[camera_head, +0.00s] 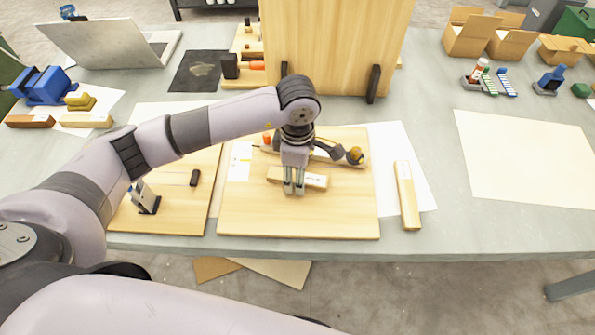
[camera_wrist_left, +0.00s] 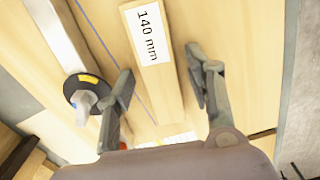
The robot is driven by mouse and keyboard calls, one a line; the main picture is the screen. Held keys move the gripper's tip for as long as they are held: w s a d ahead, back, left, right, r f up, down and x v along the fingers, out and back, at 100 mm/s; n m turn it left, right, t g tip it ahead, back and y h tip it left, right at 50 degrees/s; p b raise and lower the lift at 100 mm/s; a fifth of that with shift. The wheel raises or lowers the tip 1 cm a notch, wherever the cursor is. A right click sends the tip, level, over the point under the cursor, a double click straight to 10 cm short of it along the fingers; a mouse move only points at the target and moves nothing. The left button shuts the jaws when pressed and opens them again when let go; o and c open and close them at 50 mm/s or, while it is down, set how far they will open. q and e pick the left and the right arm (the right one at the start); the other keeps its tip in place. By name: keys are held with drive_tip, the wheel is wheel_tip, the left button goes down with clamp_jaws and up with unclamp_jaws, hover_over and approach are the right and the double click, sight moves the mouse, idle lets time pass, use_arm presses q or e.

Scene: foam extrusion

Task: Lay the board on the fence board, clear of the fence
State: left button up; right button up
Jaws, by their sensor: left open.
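The board, a pale wooden bar with a white "140 mm" label, lies flat on the fence board in the head view (camera_head: 315,181) and fills the middle of the left wrist view (camera_wrist_left: 160,85). The fence board (camera_head: 300,218) is a wide pale wooden panel. The fence, a bar with a round knob, runs behind the board, and its light bar shows in the left wrist view (camera_wrist_left: 55,38); a gap separates them. My left gripper (camera_head: 294,190) is open, pointing down at the board; its fingers (camera_wrist_left: 160,90) stand apart on either side. My right gripper is not in view.
A similar labelled bar (camera_head: 407,195) lies to the right. A wooden base with a small clamp-like device (camera_head: 145,198) stands left. A tall wooden panel (camera_head: 335,45) rises behind. A large pale sheet (camera_head: 530,155) lies at right. The table's front edge is close.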

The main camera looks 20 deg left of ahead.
use_arm(q)
drive_tip(key=shift+r, duration=0.15)
drive_tip(key=shift+w+r, duration=0.1)
drive_tip(key=shift+r, duration=0.1)
wheel_tip(320, 180, up, 12)
drive_tip(key=b, duration=0.2)
drive_tip(key=shift+f, duration=0.2)
drive_tip(key=shift+f, duration=0.1)
